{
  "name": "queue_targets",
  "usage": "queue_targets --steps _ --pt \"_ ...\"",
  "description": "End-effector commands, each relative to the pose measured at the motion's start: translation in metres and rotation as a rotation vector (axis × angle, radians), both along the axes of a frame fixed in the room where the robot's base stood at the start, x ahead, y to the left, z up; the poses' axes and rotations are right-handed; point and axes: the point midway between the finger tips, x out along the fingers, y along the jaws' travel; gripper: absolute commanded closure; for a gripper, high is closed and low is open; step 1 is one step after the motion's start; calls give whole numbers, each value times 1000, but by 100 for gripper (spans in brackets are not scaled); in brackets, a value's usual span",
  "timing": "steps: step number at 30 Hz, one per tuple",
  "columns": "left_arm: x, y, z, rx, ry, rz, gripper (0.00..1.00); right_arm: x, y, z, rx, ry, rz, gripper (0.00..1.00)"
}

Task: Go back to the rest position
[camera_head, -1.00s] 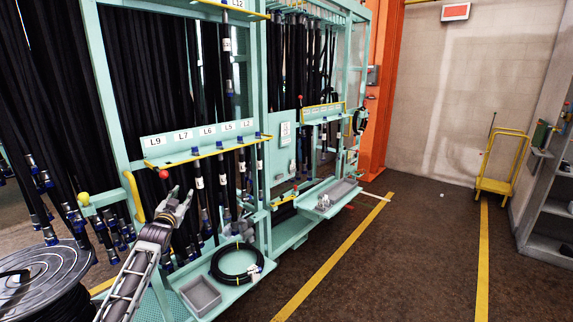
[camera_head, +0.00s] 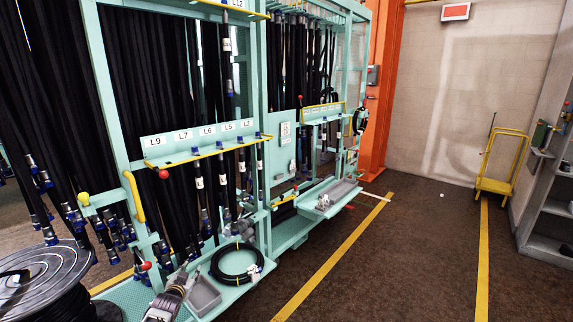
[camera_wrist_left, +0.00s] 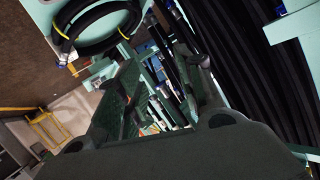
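My left gripper (camera_head: 181,279) is low in the head view, beside the grey bin on the rack's lower shelf. In the left wrist view its two dark fingers (camera_wrist_left: 167,72) stand apart, with no object seen between them. The teal hose rack (camera_head: 200,147) fills the left half of the head view, with black hoses hanging behind labels L9, L7, L6, L5 and L2. A coiled black hose (camera_head: 236,263) with yellow ties lies on the lower shelf; it also shows in the left wrist view (camera_wrist_left: 98,22). My right gripper is not in view.
The grey bin (camera_head: 203,296) stands close to my left gripper. A large hose reel (camera_head: 40,280) is at the lower left. A yellow cart (camera_head: 503,163) and grey shelving (camera_head: 548,210) are at the right. The floor between yellow lines is clear.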

Motion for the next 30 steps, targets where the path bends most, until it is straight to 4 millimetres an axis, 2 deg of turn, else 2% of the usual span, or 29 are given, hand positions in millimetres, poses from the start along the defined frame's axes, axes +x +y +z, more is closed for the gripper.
queue_targets --steps 1,3,8,15,23,30 --pt "-11 -1 -23 -3 34 2 63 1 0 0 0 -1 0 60" --pt "-25 -3 -50 -8 73 3 63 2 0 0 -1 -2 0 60" --pt "-61 -8 -111 -17 166 8 63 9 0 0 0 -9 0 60" --pt "-123 -15 -196 -29 303 13 63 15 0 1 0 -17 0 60" --pt "-203 -23 -278 -41 450 20 63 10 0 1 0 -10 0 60" --pt "-285 -32 -343 -51 584 27 63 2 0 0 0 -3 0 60"
